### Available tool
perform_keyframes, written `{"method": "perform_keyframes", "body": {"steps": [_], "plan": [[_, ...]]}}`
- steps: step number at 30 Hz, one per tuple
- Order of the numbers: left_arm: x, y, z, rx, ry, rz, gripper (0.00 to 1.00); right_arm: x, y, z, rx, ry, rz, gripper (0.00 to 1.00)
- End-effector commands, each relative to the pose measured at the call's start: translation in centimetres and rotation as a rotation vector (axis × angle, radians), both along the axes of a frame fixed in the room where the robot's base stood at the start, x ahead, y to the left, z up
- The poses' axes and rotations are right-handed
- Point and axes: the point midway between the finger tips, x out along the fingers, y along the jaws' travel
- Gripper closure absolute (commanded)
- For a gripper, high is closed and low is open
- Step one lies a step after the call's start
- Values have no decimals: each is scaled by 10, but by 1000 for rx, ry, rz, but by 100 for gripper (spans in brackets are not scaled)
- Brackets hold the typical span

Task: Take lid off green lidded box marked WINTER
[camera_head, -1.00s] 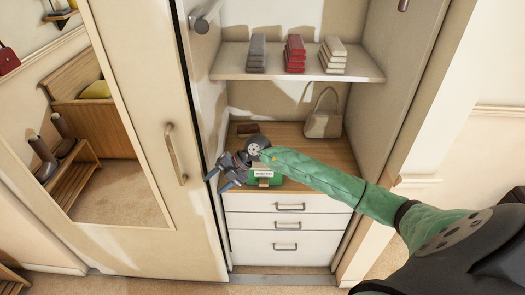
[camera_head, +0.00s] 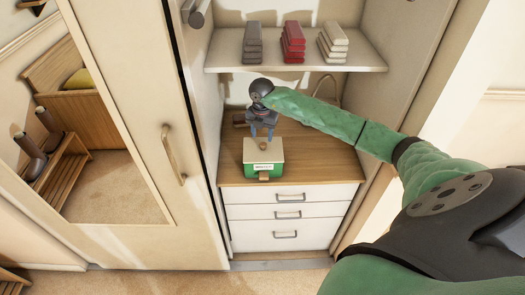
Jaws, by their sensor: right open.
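The green box (camera_head: 263,170) stands on the wooden top of the drawer unit, with a white label on its front whose text is too small to read. Its pale cream lid (camera_head: 263,151) is on it, with a small brown knob (camera_head: 264,135) on top. My right gripper (camera_head: 263,133) points down just above the lid, its two blue-grey fingers apart near the knob. Whether the fingers stand on either side of the knob or behind it I cannot tell. My left gripper is not in view.
A shelf (camera_head: 300,62) with grey, red and white folded stacks hangs above. A handbag (camera_head: 327,88) stands behind my arm, partly hidden. A mirrored sliding door (camera_head: 150,120) is at the left. The wooden top (camera_head: 320,165) is clear right of the box.

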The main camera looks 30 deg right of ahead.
Motion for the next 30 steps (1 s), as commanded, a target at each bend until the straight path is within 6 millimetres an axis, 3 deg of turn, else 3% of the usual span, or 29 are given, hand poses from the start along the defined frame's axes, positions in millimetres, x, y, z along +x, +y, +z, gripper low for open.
{"method": "perform_keyframes", "body": {"steps": [9, 18, 19, 26, 30], "plan": [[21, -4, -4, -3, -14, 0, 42, -2, -2, -41, 2, 0, 0, 50], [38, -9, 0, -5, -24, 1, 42, -2, -2, -47, 2, -1, 1, 50], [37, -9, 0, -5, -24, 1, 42, -2, -2, -47, 2, -1, 1, 52], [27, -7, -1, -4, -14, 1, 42, -2, -2, -47, 2, -1, 1, 97], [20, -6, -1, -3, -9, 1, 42, -2, -2, -47, 2, -1, 1, 98]]}}
